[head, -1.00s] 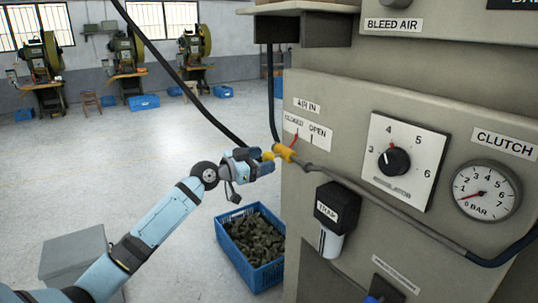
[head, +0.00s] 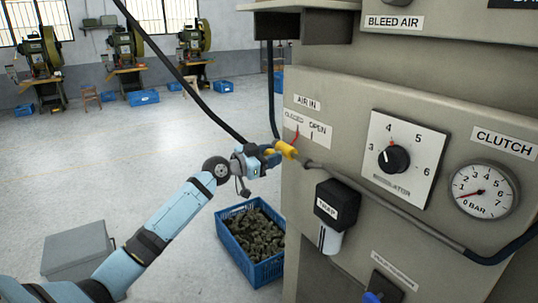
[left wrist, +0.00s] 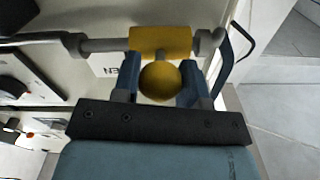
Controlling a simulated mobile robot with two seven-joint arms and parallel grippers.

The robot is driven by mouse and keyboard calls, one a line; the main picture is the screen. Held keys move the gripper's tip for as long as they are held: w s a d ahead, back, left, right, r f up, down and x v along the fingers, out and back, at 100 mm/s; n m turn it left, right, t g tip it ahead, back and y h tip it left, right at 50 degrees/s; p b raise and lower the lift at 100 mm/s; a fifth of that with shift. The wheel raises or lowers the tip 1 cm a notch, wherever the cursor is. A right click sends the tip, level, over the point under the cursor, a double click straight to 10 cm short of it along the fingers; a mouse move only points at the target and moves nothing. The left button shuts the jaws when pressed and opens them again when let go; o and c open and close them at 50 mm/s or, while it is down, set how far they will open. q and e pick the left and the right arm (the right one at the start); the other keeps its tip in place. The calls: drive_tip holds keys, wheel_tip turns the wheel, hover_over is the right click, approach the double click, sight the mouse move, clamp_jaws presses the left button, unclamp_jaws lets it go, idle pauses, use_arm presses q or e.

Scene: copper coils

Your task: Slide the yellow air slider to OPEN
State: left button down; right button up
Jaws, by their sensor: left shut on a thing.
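The yellow air slider (head: 286,149) sits on the grey pipe at the left edge of the machine panel, below the AIR IN label. It is nearer the CLOSED mark (head: 294,119) than the OPEN mark (head: 318,129). In the left wrist view its yellow body (left wrist: 160,40) wraps the pipe and its round knob (left wrist: 160,82) points at the camera. My left gripper (head: 267,157) is at the knob; in the left wrist view its fingers (left wrist: 159,80) stand on both sides of it, shut on it. My right gripper is not in view.
A black trap (head: 336,205) hangs below the pipe. A blue crate of dark parts (head: 252,240) and a grey box (head: 77,252) stand on the floor.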

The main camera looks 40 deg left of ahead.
use_arm(q)
drive_tip(key=s+d+p, duration=0.2)
drive_tip(key=d, duration=0.3)
drive_tip(key=shift+s+d+f+p, duration=0.15)
drive_tip(key=shift+d+p, duration=0.15)
drive_tip(key=shift+d, duration=0.05)
drive_tip(key=c, duration=1)
unclamp_jaws()
drive_tip(key=o, duration=0.3)
drive_tip(key=shift+d, duration=0.1)
drive_tip(key=b+v, duration=0.2)
drive_tip(key=v, duration=1.2)
drive_tip(key=shift+b, duration=0.35)
